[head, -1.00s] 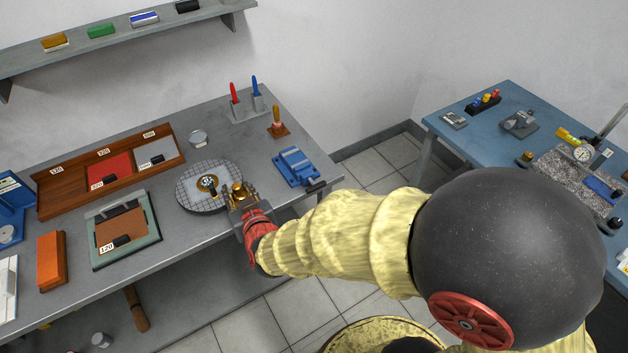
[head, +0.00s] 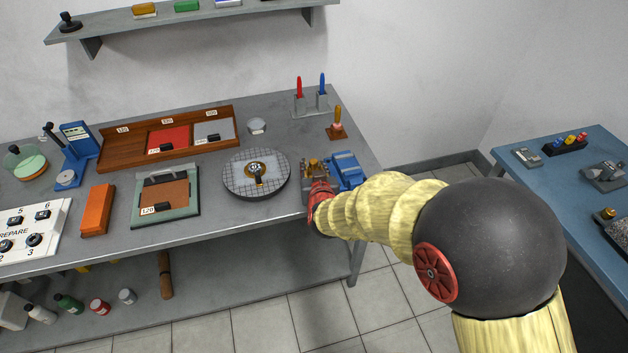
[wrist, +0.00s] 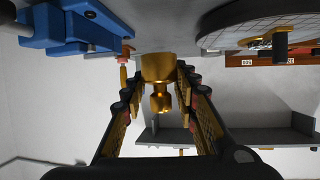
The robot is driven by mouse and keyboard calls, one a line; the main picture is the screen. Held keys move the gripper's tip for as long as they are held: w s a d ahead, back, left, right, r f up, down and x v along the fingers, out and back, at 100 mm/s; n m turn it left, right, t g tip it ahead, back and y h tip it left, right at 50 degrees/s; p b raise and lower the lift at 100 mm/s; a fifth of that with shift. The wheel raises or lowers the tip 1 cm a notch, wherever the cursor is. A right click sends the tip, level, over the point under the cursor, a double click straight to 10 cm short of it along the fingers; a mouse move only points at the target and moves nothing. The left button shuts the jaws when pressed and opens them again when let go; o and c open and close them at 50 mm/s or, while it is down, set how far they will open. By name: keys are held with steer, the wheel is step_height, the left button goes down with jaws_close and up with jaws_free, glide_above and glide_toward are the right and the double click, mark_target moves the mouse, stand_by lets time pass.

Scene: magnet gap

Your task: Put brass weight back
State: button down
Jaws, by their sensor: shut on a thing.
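My gripper (head: 314,178) is shut on the brass weight (wrist: 158,82), a stepped gold cylinder with a narrower knob, seen between the two fingers in the wrist view. In the head view the brass weight (head: 312,164) is small and partly hidden by the fingers. My gripper is over the right part of the grey bench (head: 225,225), between the round gridded plate (head: 240,187) and the blue vise (head: 347,171). The plate carries a brass ring with a dark piece on it. I cannot tell whether the weight touches the bench.
A wooden tray (head: 118,158) with red and grey sheets lies behind. A pen stand (head: 310,104) and a wooden-handled tool (head: 337,126) stand at the back right. A framed board (head: 165,200) and an orange block (head: 96,210) lie left. A blue table (head: 560,175) stands right, across a floor gap.

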mark_target(313, 169)
steer(key=w+f+b, duration=0.1)
steer(key=w+f, duration=0.2)
steer(key=shift+f, duration=0.15)
steer(key=shift+w+f+b, duration=0.15)
steer(key=shift+f+b, duration=0.8)
steer(key=shift+f, duration=0.75)
steer(key=shift+f, duration=0.2)
steer(key=c, duration=1.4)
jaws_free()
